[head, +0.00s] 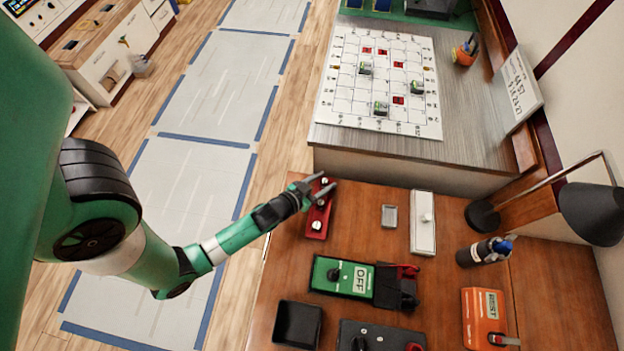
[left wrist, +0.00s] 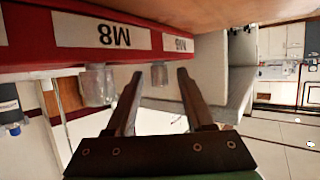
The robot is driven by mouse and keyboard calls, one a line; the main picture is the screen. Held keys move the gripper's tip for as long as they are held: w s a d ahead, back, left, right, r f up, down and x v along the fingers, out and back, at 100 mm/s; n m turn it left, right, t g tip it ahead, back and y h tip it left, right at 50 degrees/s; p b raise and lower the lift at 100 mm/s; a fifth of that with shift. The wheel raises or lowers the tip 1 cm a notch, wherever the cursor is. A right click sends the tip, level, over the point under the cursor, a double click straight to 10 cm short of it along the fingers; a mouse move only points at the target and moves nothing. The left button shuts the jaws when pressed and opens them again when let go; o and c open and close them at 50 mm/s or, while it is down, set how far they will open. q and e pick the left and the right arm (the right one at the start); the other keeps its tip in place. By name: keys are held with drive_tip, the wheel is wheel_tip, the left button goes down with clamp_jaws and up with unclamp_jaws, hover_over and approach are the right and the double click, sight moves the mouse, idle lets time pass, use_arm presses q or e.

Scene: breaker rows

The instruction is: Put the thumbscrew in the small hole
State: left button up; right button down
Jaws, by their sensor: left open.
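A red block (head: 317,222) lies near the left edge of the wooden table. In the left wrist view the block (left wrist: 30,35) appears upside down, with labels reading M8 and M6. A wider metal cylinder (left wrist: 97,85) stands out from it by the M8 label, and a slimmer one (left wrist: 159,74) by the M6 label. I cannot tell which is the thumbscrew; no open hole is clear. My left gripper (head: 322,184) is open at the block's far end. Its fingers (left wrist: 160,75) point at the slimmer cylinder, which shows between the tips, seemingly not gripped. My right gripper is not in view.
A green OFF switch box (head: 344,276), black tray (head: 298,324), small grey dish (head: 389,215) and white plate with a knob (head: 423,222) lie nearby. A black lamp (head: 592,212) and orange box (head: 484,318) stand right. Bare wood separates the block and dish.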

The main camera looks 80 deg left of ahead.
use_arm(q)
drive_tip(key=v, duration=0.3)
drive_tip(key=b+v, duration=0.1)
drive_tip(key=v, duration=0.3)
drive_tip(key=b+v, duration=0.1)
drive_tip(key=v, duration=0.2)
drive_tip(key=shift+s+d+f, duration=0.1)
drive_tip(key=shift+s+d, duration=0.1)
drive_tip(key=shift+s, duration=0.2)
drive_tip(key=shift+s+d+r, duration=0.1)
drive_tip(key=shift+s+r, duration=0.15)
drive_tip(key=shift+r, duration=0.05)
drive_tip(key=shift+w, duration=0.1)
